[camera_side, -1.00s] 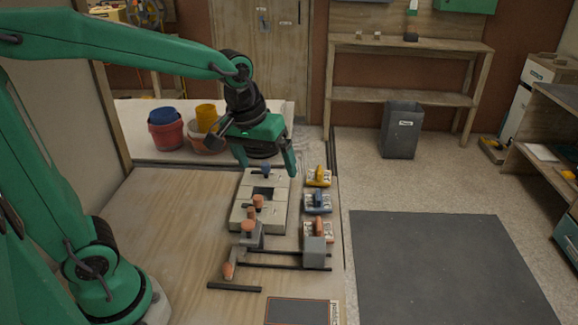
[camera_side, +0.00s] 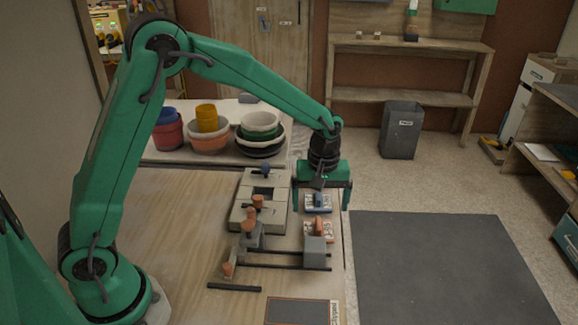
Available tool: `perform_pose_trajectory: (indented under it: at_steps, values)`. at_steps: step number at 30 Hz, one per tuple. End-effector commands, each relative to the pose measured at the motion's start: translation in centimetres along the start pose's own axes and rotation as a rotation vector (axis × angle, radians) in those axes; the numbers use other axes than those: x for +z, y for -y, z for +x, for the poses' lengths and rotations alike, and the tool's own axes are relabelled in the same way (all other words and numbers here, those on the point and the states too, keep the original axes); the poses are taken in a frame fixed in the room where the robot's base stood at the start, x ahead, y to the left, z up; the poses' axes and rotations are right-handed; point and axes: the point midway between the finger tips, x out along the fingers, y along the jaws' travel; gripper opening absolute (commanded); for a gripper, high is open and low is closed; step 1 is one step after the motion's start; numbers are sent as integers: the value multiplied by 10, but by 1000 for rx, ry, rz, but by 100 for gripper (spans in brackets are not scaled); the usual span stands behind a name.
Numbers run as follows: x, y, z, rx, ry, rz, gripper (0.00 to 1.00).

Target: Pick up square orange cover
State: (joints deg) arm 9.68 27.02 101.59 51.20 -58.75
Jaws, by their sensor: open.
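The square orange cover (camera_side: 319,226), a pale patterned plate with an orange handle, lies on the table at the right edge, partly covered from view by a grey block in front. A similar cover with a blue handle (camera_side: 317,203) lies just behind it. My gripper (camera_side: 321,207) is open and empty, pointing down over the row of covers. Its two fingers show left and right of the blue-handled cover; their exact height above it is hard to tell. The yellow-handled cover is hidden behind my gripper.
A pale block frame (camera_side: 278,217) with a square opening and orange and blue knobs stands left of the covers. The grey block (camera_side: 315,255) and dark rails (camera_side: 275,266) lie in front. Stacked bowls (camera_side: 210,142) stand behind. Bare wood (camera_side: 170,215) is free at left.

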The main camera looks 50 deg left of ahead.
Motion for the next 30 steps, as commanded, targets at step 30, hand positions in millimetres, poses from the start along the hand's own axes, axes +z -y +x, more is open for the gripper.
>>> perform_pose_trajectory:
  at_steps: [30]
  values:
    - [2,0,43,-5,3,-7,93]
